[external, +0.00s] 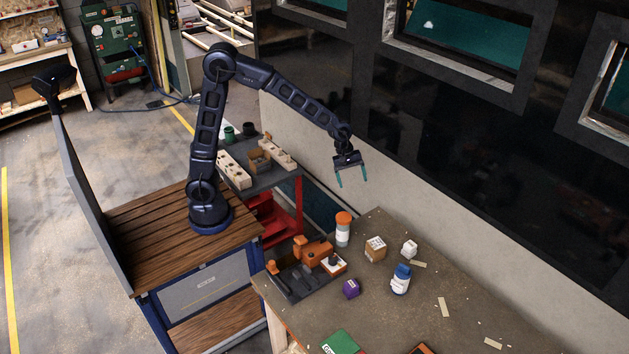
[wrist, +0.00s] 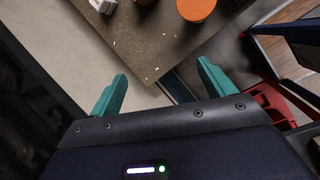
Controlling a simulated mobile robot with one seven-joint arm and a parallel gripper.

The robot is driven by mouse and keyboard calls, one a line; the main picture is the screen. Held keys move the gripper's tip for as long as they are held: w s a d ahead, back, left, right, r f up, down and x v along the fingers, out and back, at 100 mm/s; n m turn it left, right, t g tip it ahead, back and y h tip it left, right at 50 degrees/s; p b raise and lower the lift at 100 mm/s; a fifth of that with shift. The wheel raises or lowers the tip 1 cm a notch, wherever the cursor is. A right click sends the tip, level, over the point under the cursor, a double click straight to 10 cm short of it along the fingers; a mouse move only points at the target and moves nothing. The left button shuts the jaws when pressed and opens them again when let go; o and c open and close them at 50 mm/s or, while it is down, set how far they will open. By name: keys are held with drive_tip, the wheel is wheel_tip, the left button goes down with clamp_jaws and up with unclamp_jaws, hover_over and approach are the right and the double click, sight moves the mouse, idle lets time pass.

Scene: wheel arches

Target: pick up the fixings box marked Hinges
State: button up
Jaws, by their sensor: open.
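My gripper (external: 352,181) is open and empty, held in the air beyond the far corner of the workbench (external: 450,285). Its two teal fingers also show apart in the wrist view (wrist: 162,72), with nothing between them. Small boxes stand on the bench: a cardboard-brown one with a white label (external: 375,249), a purple one (external: 350,288), and a flat green one with white lettering (external: 339,342) at the near edge. The lettering is too small or cut off, so I cannot tell which is marked Hinges.
An orange-capped container (external: 343,229) stands near the bench corner; its orange top shows in the wrist view (wrist: 196,8). A blue-and-white bottle (external: 400,279), a white piece (external: 409,249) and a dark tray with orange tools (external: 305,272) are nearby. The dark vehicle side (external: 480,140) stands behind.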

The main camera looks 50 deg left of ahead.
sight(378, 260)
drive_tip(key=shift+s+d+f+n+g, duration=0.25)
drive_tip(key=shift+s+d+f+n, duration=0.35)
drive_tip(key=shift+d+f, duration=3.05)
drive_tip(key=shift+s+d+f+n+g, duration=0.3)
drive_tip(key=shift+d+f+n, duration=0.65)
drive_tip(key=shift+d+f, duration=2.7)
drive_tip(key=shift+s+d+f+n+g, duration=0.35)
drive_tip(key=shift+d+f+n, duration=0.4)
drive_tip(key=shift+d+f, duration=2.9)
drive_tip(key=shift+a+f, duration=0.6)
drive_tip(key=shift+a, duration=0.1)
drive_tip(key=c, duration=1.4)
drive_tip(key=shift+r, duration=0.1)
